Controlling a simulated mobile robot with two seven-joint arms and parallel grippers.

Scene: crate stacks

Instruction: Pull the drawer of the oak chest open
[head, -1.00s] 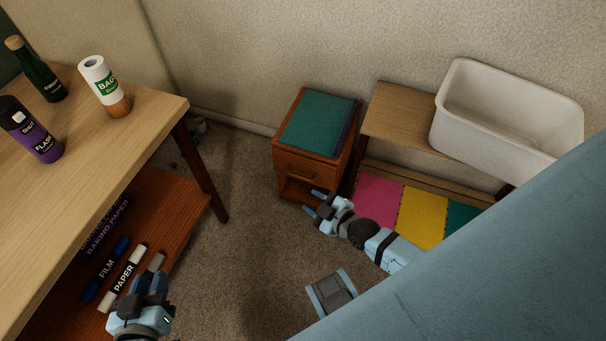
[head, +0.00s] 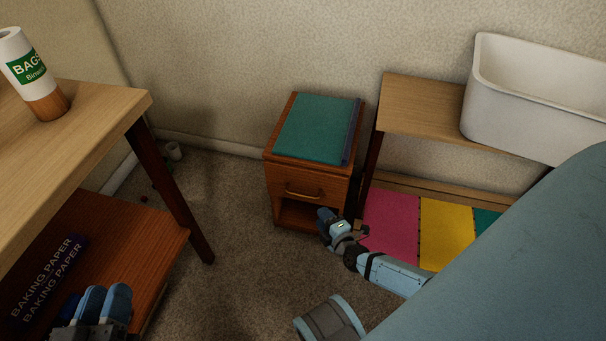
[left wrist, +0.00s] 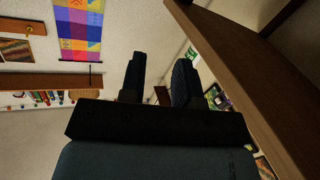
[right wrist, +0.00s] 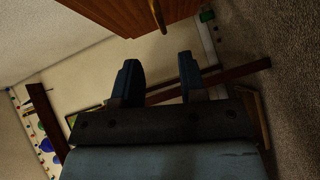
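The oak chest (head: 270,178) stands against the wall, with a green board on its top. Its drawer (head: 287,181) sits flush and looks shut, with a brass handle (head: 303,193) across its front. Below the drawer is an open compartment. My right gripper (head: 324,219) is in front of the chest, low and to the right of the handle, not touching the handle. In the right wrist view its fingers (right wrist: 160,65) are apart and empty, with the handle (right wrist: 158,16) beyond them. My left gripper (left wrist: 160,75) is open and empty, beside the table's lower shelf at left.
A wooden table (head: 100,110) with a lower shelf (head: 130,240) stands at left. A low bench (head: 410,105) with a white tub (head: 530,115) and coloured mats (head: 447,225) is right of the chest. Carpet (head: 225,285) is clear in front.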

